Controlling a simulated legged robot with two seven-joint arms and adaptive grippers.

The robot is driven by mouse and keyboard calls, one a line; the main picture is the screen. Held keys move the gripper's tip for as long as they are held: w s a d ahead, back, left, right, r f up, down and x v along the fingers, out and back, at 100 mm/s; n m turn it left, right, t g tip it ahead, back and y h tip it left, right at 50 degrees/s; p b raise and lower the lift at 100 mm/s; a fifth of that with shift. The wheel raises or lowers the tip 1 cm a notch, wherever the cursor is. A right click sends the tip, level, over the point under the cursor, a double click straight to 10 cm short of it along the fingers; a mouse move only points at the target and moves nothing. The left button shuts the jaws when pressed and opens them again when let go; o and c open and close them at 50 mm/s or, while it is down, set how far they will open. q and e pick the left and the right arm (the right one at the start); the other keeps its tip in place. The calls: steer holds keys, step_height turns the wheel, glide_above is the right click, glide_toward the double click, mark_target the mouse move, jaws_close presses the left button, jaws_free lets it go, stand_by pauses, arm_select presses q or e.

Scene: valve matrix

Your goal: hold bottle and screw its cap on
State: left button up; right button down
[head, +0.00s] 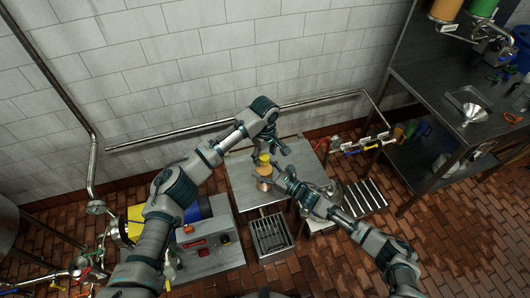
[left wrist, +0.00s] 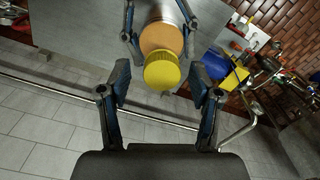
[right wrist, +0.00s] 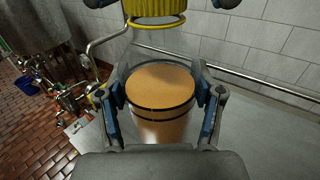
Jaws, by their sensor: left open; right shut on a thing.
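The bottle (head: 264,171) is clear, with an orange-amber filling, and stands upright above the grey table. My right gripper (right wrist: 160,95) is shut around its body, one finger on each side. The bottle also shows in the left wrist view (left wrist: 161,38). The ribbed yellow cap (left wrist: 162,72) is at the bottle's top, and its lower edge shows in the right wrist view (right wrist: 155,10). I cannot tell how firmly it sits on the neck. My left gripper (left wrist: 160,80) is open above the bottle, its fingers apart on either side of the cap with gaps.
The grey table (head: 240,185) stands under both grippers against the white tiled wall. A lower bench (head: 215,262) with red items and a blue-and-yellow container is at the left. Metal grates (head: 270,235) lie in front. A steel shelf unit (head: 430,85) stands at the right.

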arm_select(q)
jaws_close()
steer(key=m, duration=1.9)
steer(key=shift+w+m, duration=0.15)
steer(key=shift+m, duration=0.15)
steer(key=m, duration=0.9)
steer(key=shift+c, duration=0.6)
jaws_free()
steer(key=shift+o, duration=0.5)
steer(key=shift+f, duration=0.1)
